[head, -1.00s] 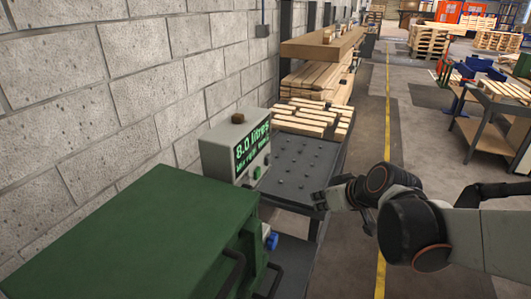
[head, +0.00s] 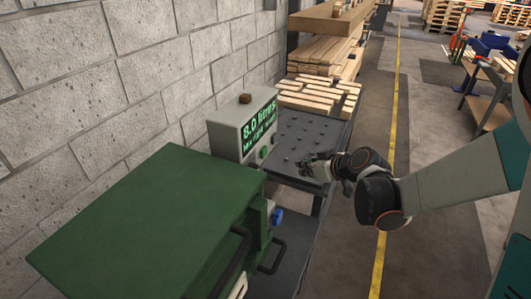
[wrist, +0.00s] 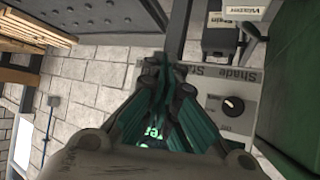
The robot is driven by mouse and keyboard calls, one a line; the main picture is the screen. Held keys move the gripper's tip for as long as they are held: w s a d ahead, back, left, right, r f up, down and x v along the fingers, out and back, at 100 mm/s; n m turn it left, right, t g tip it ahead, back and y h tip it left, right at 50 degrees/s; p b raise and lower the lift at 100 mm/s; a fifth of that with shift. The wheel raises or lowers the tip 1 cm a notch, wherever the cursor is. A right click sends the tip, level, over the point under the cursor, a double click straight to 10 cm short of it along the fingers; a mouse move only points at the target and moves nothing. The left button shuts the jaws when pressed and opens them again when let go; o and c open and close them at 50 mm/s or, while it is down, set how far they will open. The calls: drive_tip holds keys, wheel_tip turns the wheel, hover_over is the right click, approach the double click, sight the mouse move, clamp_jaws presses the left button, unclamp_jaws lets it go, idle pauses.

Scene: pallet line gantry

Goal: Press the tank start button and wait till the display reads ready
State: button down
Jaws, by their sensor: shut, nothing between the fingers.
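A grey control box (head: 225,130) stands by the wall, behind the green tank cabinet (head: 140,215). Its display (head: 259,130) shows green text, "8.0 litres" on top; the smaller second line is not clearly legible. A green button (head: 264,152) sits on the box face below the display. My gripper (head: 303,165) is shut and empty, to the right of the button and apart from it. In the wrist view my shut fingers (wrist: 163,68) cover part of the grey panel. A dark knob (wrist: 233,105) shows beside them; the button cannot be made out there.
A dark perforated table (head: 310,135) lies behind and beneath my gripper, with wooden planks (head: 305,95) at its far end. A blue knob (head: 277,215) and dark handles (head: 272,257) stick out from the cabinet's right side. Open floor lies to the right, along a yellow line.

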drive_tip(key=w+a, duration=0.3)
drive_tip(key=a, duration=0.5)
drive_tip(key=shift+a, duration=0.2)
idle(1.4)
drive_tip(key=shift+w+a, duration=0.15)
drive_tip(key=shift+a, duration=0.15)
drive_tip(key=shift+w+a, duration=0.15)
drive_tip(key=shift+a, duration=0.35)
idle(0.8)
drive_tip(key=shift+d, duration=0.1)
drive_tip(key=shift+s+d, duration=0.3)
drive_tip(key=shift+d, duration=0.5)
drive_tip(key=shift+d, duration=0.1)
drive_tip(key=shift+s+d+b, duration=0.15)
drive_tip(key=shift+s+d, duration=0.15)
drive_tip(key=shift+d, duration=0.45)
drive_tip(key=shift+s+d+b, duration=0.1)
drive_tip(key=shift+s+d, duration=0.2)
drive_tip(key=shift+d, duration=0.45)
drive_tip(key=shift+s+d+b, duration=0.15)
drive_tip(key=shift+s+d, duration=0.15)
drive_tip(key=shift+d, duration=0.45)
